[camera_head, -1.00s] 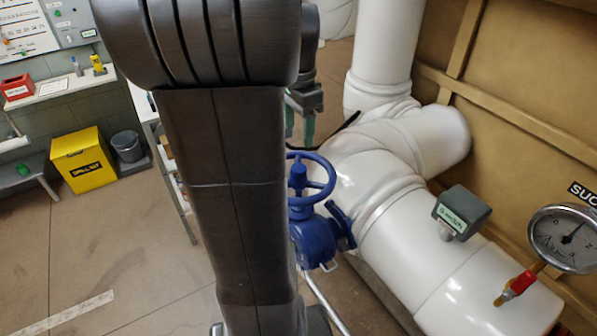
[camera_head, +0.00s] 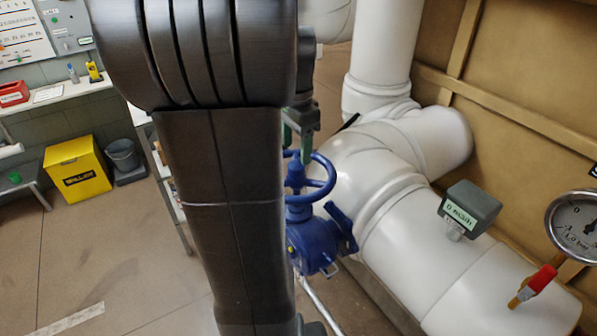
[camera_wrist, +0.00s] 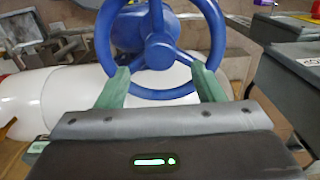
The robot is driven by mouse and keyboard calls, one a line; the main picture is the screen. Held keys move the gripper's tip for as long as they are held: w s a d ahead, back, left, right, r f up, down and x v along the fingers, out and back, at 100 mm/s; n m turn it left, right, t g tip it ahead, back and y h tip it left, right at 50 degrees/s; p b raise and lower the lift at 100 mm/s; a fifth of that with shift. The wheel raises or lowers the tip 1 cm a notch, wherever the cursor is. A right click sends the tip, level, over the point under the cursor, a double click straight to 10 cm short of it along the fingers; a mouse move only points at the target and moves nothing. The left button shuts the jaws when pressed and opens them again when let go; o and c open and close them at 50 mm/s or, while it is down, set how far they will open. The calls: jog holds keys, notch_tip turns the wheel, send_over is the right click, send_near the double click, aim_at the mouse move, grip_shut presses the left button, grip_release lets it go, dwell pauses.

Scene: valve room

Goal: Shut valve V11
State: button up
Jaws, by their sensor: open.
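A blue valve with a blue handwheel (camera_head: 322,188) stands beside the white pipe in the head view, partly hidden behind my arm. No V11 tag is readable on it. In the wrist view the handwheel (camera_wrist: 212,32) fills the top middle, with its hub and spokes facing me. My gripper (camera_wrist: 161,74) has its two green fingers apart, one on each side of the wheel's near lower rim. Whether they touch the rim I cannot tell. In the head view my gripper (camera_head: 298,140) is at the wheel's upper rim, largely hidden by my arm.
Thick white pipes (camera_head: 440,255) run close on the right, with a grey flow display (camera_head: 470,208) and a round gauge (camera_head: 577,228) with a red-handled cock (camera_head: 541,279). A yellow bin (camera_head: 77,170) and grey bucket (camera_head: 124,157) stand left. The left floor is clear.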

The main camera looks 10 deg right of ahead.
jog(key=n+p, duration=0.1)
jog(key=n, duration=0.2)
jog(key=shift+r+n, duration=0.1)
jog(key=shift+n, duration=0.2)
jog(key=n+p, duration=0.1)
jog(key=n, duration=0.3)
jog(key=n+p, duration=0.1)
jog(key=n, duration=0.3)
jog(key=shift+n, duration=0.3)
jog(key=n+p, duration=0.1)
jog(key=n, duration=0.2)
jog(key=shift+n, duration=0.4)
